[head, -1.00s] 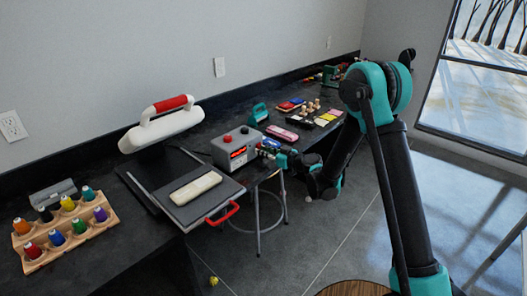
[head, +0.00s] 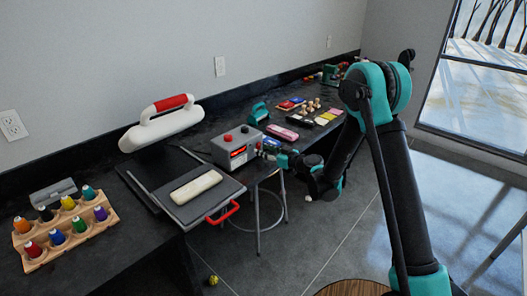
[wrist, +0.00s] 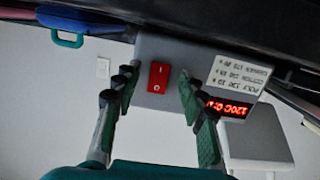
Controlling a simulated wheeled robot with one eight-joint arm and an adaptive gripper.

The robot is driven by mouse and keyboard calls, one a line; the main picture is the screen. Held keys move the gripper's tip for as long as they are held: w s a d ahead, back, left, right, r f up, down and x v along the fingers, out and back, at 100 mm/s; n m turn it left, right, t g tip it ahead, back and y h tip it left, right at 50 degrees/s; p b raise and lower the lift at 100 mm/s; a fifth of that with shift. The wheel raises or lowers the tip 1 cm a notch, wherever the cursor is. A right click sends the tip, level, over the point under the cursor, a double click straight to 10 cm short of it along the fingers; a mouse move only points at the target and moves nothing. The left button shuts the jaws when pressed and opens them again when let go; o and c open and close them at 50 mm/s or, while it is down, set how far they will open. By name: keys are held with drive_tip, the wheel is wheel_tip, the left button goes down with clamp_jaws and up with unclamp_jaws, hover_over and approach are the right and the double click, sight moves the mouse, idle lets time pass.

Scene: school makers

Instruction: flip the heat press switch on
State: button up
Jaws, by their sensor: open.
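The heat press has a white upper platen (head: 160,128) with a red grip and a dark lower platen (head: 205,205) with a red handle. Its grey control box (head: 228,146) stands beside it on the bench. In the wrist view, a red rocker switch (wrist: 158,77) marked with a line and a circle sits on the box face (wrist: 180,50). A lit red display (wrist: 222,109) is beside it. My gripper (wrist: 157,88) is open and empty, its fingers on either side of the switch.
A pale folded cloth or pad (head: 196,187) lies on the lower platen. A wooden rack (head: 67,234) of coloured spools stands at the left. A teal-handled tool (head: 258,112), a pink case (head: 281,132) and other items are beyond the box. A stool (head: 258,215) stands below the bench edge.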

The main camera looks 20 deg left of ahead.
drive_tip(key=v, duration=0.7)
drive_tip(key=shift+s, duration=0.1)
